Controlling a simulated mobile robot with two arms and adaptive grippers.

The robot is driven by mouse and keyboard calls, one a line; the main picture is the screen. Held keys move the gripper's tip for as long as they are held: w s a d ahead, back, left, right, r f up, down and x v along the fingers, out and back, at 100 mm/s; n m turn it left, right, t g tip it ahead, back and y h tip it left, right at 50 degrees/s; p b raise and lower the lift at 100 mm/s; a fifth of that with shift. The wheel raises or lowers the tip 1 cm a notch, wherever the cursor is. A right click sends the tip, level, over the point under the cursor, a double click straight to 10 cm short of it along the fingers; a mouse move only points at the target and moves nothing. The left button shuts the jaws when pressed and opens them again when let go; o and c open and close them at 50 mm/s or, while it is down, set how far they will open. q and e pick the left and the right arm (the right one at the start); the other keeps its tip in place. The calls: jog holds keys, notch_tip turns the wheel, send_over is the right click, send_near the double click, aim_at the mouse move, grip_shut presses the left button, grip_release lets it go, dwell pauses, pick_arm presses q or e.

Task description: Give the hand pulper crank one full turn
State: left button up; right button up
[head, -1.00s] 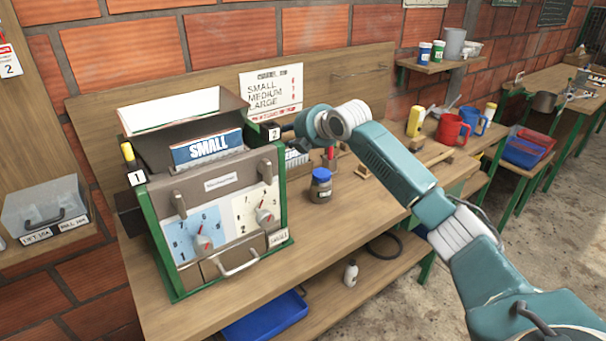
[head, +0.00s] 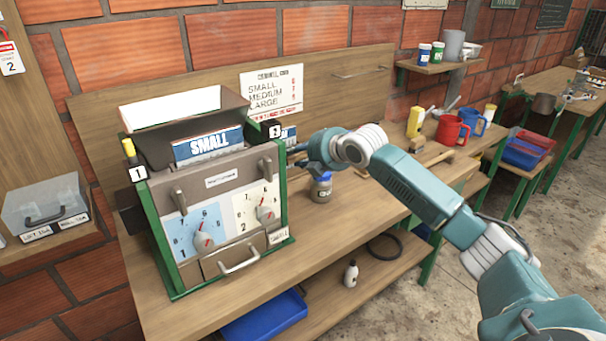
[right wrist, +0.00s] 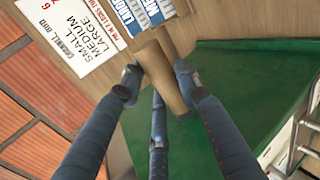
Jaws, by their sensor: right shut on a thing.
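The hand pulper (head: 220,185) is a green-framed machine with a brown front, two dials and an open hopper on top. It stands on the wooden bench in the head view. My right gripper (head: 297,156) is at the pulper's right side. In the right wrist view, its dark blue fingers (right wrist: 159,86) are shut on a tan wooden crank handle (right wrist: 162,70), with the green side panel (right wrist: 225,95) beyond. In the head view the crank is mostly hidden by the gripper and the pulper's edge. My left gripper is not in view.
A red mug (head: 453,131) and a yellow bottle (head: 415,122) stand farther right. A clear case (head: 42,205) is at left.

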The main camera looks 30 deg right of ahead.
jog(key=shift+d+f, duration=0.2)
jog(key=shift+d, duration=0.6)
jog(key=shift+s+f+b, duration=0.2)
jog(key=shift+f+b, duration=0.05)
jog(key=shift+f, duration=0.65)
jog(key=shift+s+f+b, duration=0.15)
jog(key=shift+f+b, duration=0.05)
jog(key=shift+f, duration=0.7)
jog(key=o, duration=1.1)
jog(key=shift+w, duration=0.15)
jog(key=p+v, duration=0.1)
jog(key=v, duration=0.2)
jog(key=p+v, duration=0.2)
jog(key=v, duration=0.1)
jog(key=p+v, duration=0.1)
jog(key=v, duration=0.2)
jog(key=shift+s+a+r+p, duration=0.15)
jog(key=shift+s+a+p, duration=0.15)
jog(key=shift+s+a, duration=0.1)
jog(key=shift+d, duration=0.1)
